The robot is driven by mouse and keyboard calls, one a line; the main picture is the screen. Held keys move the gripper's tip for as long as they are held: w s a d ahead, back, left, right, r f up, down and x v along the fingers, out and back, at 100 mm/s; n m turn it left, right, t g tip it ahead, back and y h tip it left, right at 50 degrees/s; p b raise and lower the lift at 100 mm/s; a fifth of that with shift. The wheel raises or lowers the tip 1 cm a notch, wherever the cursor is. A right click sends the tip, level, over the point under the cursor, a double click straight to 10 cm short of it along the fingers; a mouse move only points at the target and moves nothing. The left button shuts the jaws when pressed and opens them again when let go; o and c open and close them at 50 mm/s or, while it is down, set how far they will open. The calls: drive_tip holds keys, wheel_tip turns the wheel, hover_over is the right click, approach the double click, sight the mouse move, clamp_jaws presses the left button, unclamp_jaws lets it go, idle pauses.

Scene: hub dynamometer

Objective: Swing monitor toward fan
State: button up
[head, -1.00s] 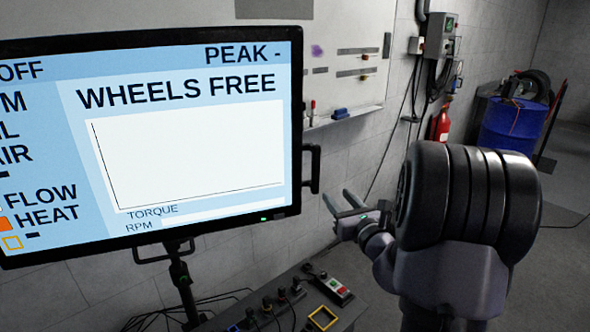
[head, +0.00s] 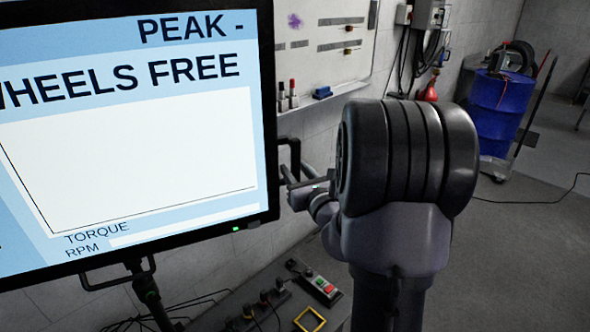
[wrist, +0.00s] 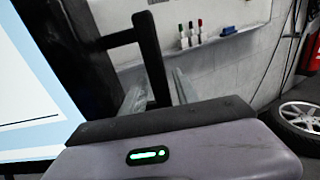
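The monitor (head: 130,140) is a large screen with a black frame, reading "WHEELS FREE", at the left of the head view. Its black handle (head: 295,158) sticks out from the right edge. In the wrist view, the monitor's edge (wrist: 75,40) is at the left and the handle (wrist: 152,60) stands between my fingers. My gripper (head: 290,175) is at the handle, its fingers (wrist: 157,92) apart on either side of the bar; I see no clear grip. The lower handle end is hidden behind my gripper's body. No fan is in view.
A control panel with switches (head: 270,305) lies below the monitor. A whiteboard (head: 330,60) with markers (head: 288,95) is on the wall behind. A blue drum (head: 500,105) stands at the back right. A wheel (wrist: 300,118) lies right in the wrist view. Open floor is at right.

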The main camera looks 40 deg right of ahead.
clamp_jaws()
idle(1.2)
